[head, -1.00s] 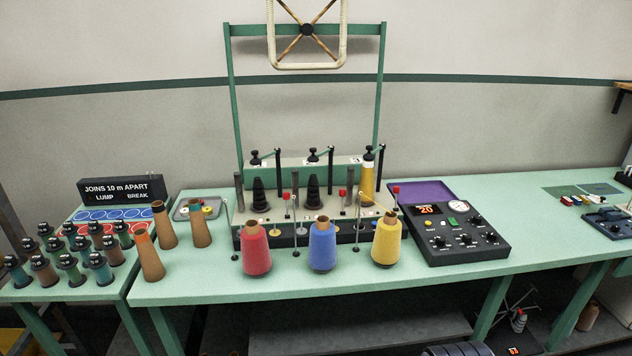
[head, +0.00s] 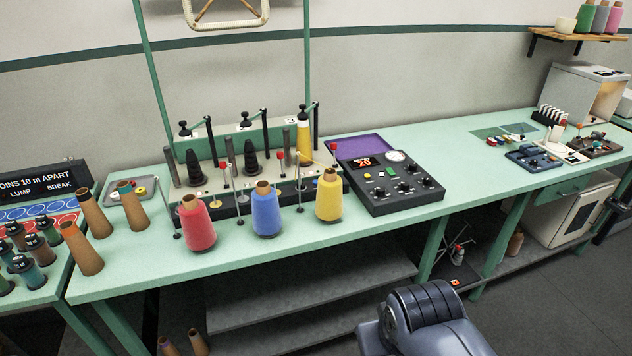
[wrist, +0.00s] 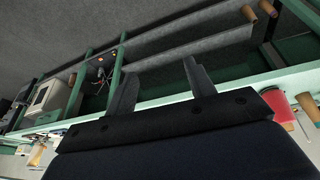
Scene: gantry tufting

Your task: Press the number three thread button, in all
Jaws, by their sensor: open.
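I cannot make out a button marked three in either view. A black control panel (head: 392,184) with a red display, a green button (head: 390,171) and several knobs lies mid-bench in the head view; its labels are too small to read. Small blue (head: 540,157) and dark (head: 597,146) devices sit farther right, their controls also unreadable. My gripper (wrist: 160,85) shows in the wrist view with its two fingers apart and nothing between them. It is apart from the bench, whose edge runs behind it. The gripper is not visible in the head view.
A thread-winding stand (head: 215,182) holds spindles, with red (head: 196,225), blue (head: 266,212) and yellow (head: 328,198) cones before it. Bare cardboard cones (head: 82,250) stand left. A purple tray (head: 362,147) lies behind the panel. The bench (head: 455,160) is clear right of the panel.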

